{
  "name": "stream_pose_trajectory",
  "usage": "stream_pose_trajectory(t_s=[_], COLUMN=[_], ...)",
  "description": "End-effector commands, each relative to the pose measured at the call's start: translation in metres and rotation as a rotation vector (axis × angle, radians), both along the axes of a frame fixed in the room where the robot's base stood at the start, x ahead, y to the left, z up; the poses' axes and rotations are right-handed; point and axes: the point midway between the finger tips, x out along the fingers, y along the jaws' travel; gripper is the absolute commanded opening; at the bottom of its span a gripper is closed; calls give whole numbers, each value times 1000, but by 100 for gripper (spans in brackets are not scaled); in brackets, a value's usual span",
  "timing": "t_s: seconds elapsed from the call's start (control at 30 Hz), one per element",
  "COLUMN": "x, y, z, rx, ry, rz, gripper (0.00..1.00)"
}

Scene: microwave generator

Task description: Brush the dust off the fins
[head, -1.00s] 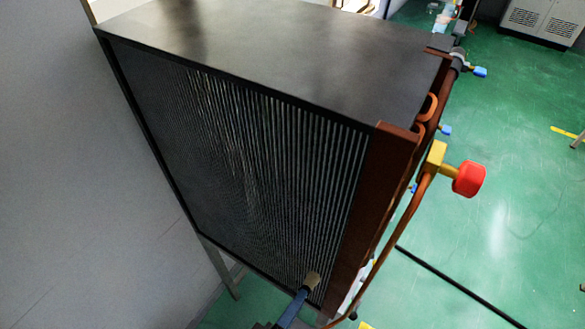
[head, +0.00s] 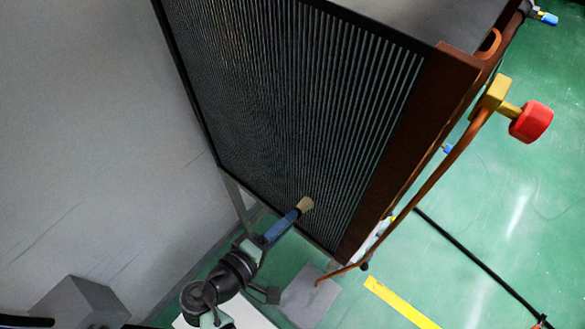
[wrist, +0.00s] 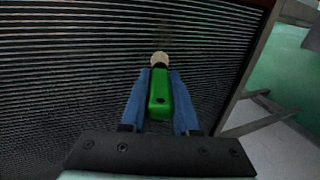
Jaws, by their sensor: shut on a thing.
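The fins (head: 290,100) are a dark panel of thin, pale-edged ridges on the front of a black box-shaped unit. They fill most of the wrist view (wrist: 70,75) as fine stripes. My gripper (head: 293,216) has blue fingers and is shut on a brush. In the wrist view, the brush (wrist: 160,95) has a green handle between the fingers and a pale tan bristle tip pointing at the fins. In the head view the tip is over the lower right part of the fins. I cannot tell whether it touches. A faint brownish patch (wrist: 165,38) shows beyond the tip.
A copper pipe (head: 430,190) with a red-capped brass valve (head: 530,122) runs along the unit's right side. A grey wall (head: 80,140) stands close on the left. A grey block (head: 80,303) is at lower left.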

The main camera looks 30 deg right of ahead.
Motion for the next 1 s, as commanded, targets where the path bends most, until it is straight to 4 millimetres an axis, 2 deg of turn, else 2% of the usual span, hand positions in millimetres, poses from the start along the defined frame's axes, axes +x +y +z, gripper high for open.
stream_pose_trajectory(t_s=[0.57, 0.87, 1.0], x=[33, 34, 29], y=[14, 14, 12], z=[0, 13, 13], rx=[-2, -3, -2], ry=[-3, -2, 1], rz=[-1, -1, -2], gripper=[0, 0, 0])
